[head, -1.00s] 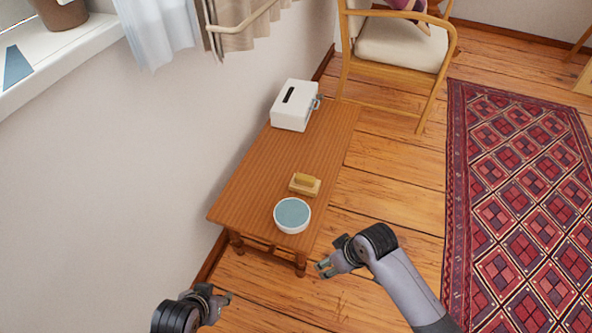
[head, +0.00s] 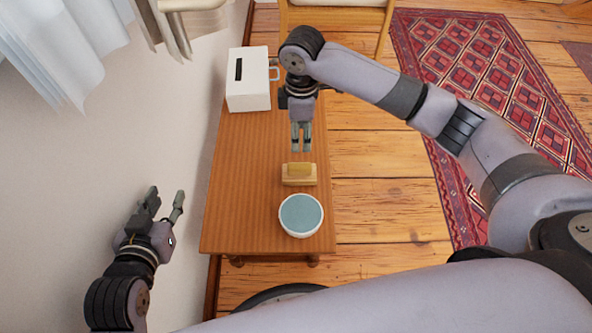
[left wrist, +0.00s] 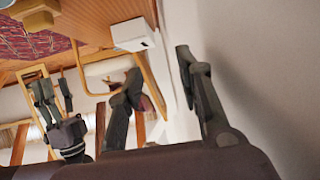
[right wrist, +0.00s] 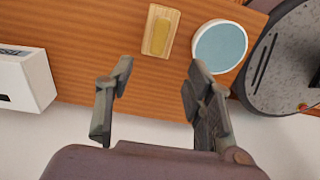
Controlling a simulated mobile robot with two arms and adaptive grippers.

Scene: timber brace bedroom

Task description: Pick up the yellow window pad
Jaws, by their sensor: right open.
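The yellow window pad (head: 299,171) sits on the wooden bench, a yellow grip on a paler base. It also shows in the right wrist view (right wrist: 160,31), beyond the fingertips. My right gripper (head: 301,149) is above the bench, just behind the pad in the head view, with its fingers pointing toward it. In the right wrist view its fingers (right wrist: 160,72) are apart with nothing between them. My left gripper (head: 168,197) is left of the bench near the wall, its fingers spread and empty. It is well apart from the pad.
A white bowl with blue-grey contents (head: 301,215) stands close in front of the pad on the bench (head: 245,180). A white box with a slot (head: 248,92) stands at the bench's far end. A chair (head: 340,22) is behind. The wall borders the bench's left side.

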